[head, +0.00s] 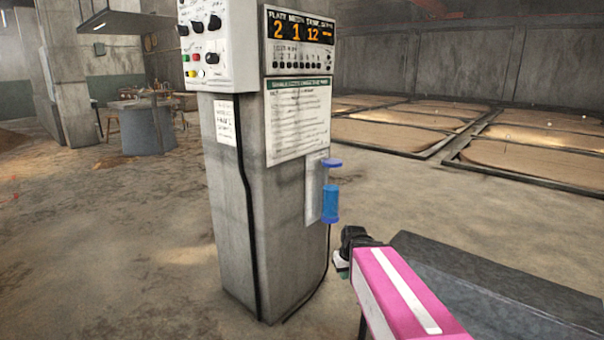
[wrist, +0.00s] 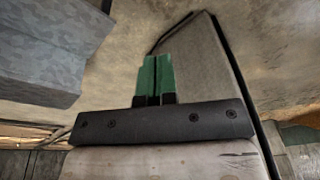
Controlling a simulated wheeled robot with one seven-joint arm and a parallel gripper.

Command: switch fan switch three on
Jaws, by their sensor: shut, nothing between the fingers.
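A white control box (head: 218,45) with black knobs and small coloured buttons sits on top of a concrete pillar (head: 240,220) in the head view. Beside it, a dark display panel (head: 298,38) shows orange numbers, with a row of small black switches (head: 297,65) below. The labels are too small to read, so I cannot tell which switch is fan switch three or how it is set. My gripper (head: 342,264) is low at the pillar's right, well below the panel. Its green fingers (wrist: 156,76) are shut and empty in the wrist view.
A printed notice (head: 298,120) and a blue cylinder holder (head: 331,200) are on the pillar, the holder sticking out above my gripper. A black cable runs down the pillar. Open floor (head: 120,240) lies to the left; low grain beds (head: 400,135) lie behind.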

